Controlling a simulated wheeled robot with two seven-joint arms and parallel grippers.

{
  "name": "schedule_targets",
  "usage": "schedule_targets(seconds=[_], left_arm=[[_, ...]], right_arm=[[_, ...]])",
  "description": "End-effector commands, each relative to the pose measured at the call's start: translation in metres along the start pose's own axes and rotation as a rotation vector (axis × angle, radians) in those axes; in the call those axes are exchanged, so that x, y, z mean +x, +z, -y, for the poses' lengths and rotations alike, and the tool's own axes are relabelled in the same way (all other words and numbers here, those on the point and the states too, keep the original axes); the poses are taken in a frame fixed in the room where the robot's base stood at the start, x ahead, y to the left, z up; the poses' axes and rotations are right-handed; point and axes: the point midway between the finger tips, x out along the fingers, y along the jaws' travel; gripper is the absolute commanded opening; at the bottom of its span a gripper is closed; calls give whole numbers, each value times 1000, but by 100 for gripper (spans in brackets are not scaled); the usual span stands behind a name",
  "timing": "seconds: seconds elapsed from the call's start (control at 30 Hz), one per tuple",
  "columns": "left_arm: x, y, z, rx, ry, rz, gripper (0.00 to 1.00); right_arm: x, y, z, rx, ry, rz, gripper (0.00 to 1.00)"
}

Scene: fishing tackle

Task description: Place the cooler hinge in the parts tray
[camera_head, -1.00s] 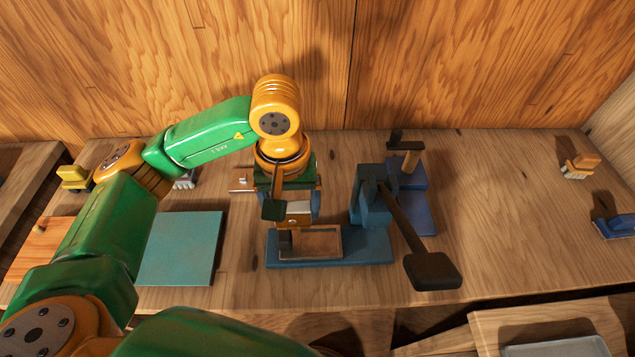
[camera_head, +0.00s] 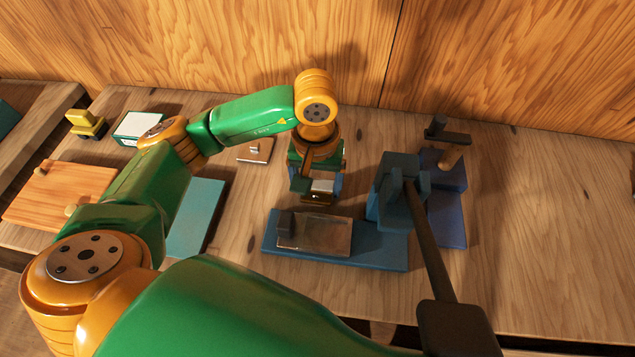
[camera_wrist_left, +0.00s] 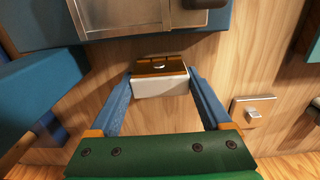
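My left gripper (camera_head: 320,194) hangs just behind the blue base of the press. In the left wrist view its blue fingers (camera_wrist_left: 160,92) are closed against both sides of a small white-and-brown part (camera_wrist_left: 160,86) with a round metal spot on top. The part also shows under the gripper in the head view (camera_head: 320,186). It is probably the cooler hinge, but its shape does not make this certain. I cannot identify the parts tray for sure. My right gripper is not in view.
The blue press base (camera_head: 385,251) carries a shallow metal-lined plate (camera_head: 322,236); its dark lever (camera_head: 430,245) sticks out toward me. A small wooden plate with a metal piece (camera_head: 256,150) lies left of the gripper. A teal mat (camera_head: 196,225) lies left.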

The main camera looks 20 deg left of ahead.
Motion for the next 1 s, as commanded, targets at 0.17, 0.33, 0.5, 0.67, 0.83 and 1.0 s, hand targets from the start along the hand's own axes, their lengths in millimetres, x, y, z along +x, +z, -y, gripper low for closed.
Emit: schedule_targets(seconds=[0.17,0.33,0.5,0.67,0.83,1.0], left_arm=[[0,0,0,0,-1,0,100],[-3,0,0,-1,0,0,100],[-23,-1,-1,-1,3,-6,100],[-66,-2,0,0,2,-10,100],[-103,-1,0,-1,1,-6,100],[-121,0,0,-2,0,-3,100]], right_arm=[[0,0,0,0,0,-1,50],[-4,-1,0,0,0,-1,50],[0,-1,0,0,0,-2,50],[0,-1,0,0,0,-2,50],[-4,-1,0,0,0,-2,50],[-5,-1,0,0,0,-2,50]])
